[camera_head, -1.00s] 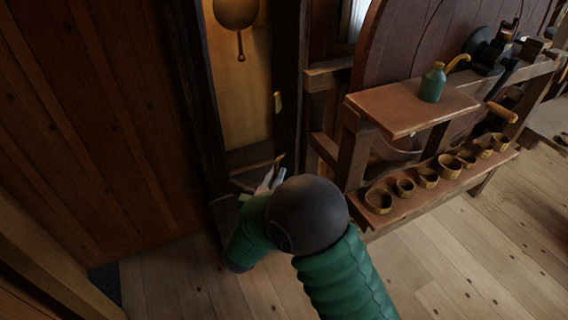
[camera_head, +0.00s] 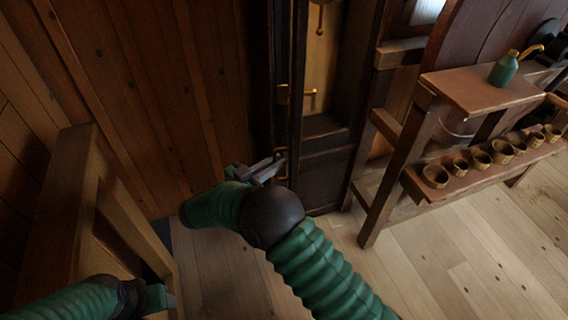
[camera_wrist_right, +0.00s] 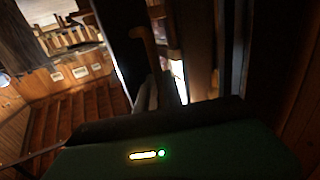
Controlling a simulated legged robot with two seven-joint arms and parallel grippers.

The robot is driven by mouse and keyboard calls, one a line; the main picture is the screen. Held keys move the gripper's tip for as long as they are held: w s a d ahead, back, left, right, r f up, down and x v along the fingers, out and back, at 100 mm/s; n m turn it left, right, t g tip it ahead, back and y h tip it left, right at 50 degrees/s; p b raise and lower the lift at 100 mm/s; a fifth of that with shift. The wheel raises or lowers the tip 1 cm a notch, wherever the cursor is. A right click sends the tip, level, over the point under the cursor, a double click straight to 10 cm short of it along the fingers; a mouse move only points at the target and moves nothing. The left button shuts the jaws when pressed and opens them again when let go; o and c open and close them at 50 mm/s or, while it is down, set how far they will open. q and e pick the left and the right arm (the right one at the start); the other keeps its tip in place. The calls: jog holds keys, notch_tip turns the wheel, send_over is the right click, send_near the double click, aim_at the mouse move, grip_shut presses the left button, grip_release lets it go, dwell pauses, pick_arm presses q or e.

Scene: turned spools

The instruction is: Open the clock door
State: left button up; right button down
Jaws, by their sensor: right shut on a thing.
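The tall dark clock case (camera_head: 322,180) stands at the top middle of the head view, its lit pale inside (camera_head: 319,65) showing as a narrow strip. The clock door (camera_head: 285,60) is a dark narrow upright at the left of that opening, seen nearly edge-on and appearing partly open. A brass handle (camera_head: 282,158) is on it. My right gripper (camera_head: 274,167) is shut on the handle; the wrist view also shows a brass bar (camera_wrist_right: 146,46) by the fingers. My left gripper (camera_head: 162,298) is low at the left, its jaws unclear.
A wooden bench (camera_head: 485,92) with a green bottle (camera_head: 504,69) stands right of the clock. Its lower shelf (camera_head: 460,180) holds several small cups. A wooden frame (camera_head: 95,210) stands at the left. Floor (camera_head: 400,270) is clear in front of the bench.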

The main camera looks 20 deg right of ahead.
jog(key=shift+w+a+r+m+g+h, duration=0.15)
jog(key=shift+w+a+m+g, duration=0.2)
jog(key=shift+a, duration=0.25)
jog(key=shift+w+a+r+m+g+h, duration=0.15)
jog(key=shift+w+a+m+g, duration=0.1)
jog(key=shift+w+a+g, duration=0.25)
jog(key=c, duration=1.8)
grip_release()
jog(key=shift+a+f, duration=0.1)
jog(key=shift+f, duration=0.05)
jog(key=o, duration=0.3)
jog(key=shift+a+f, duration=0.1)
jog(key=shift+f, duration=0.05)
jog(key=shift+s, duration=0.1)
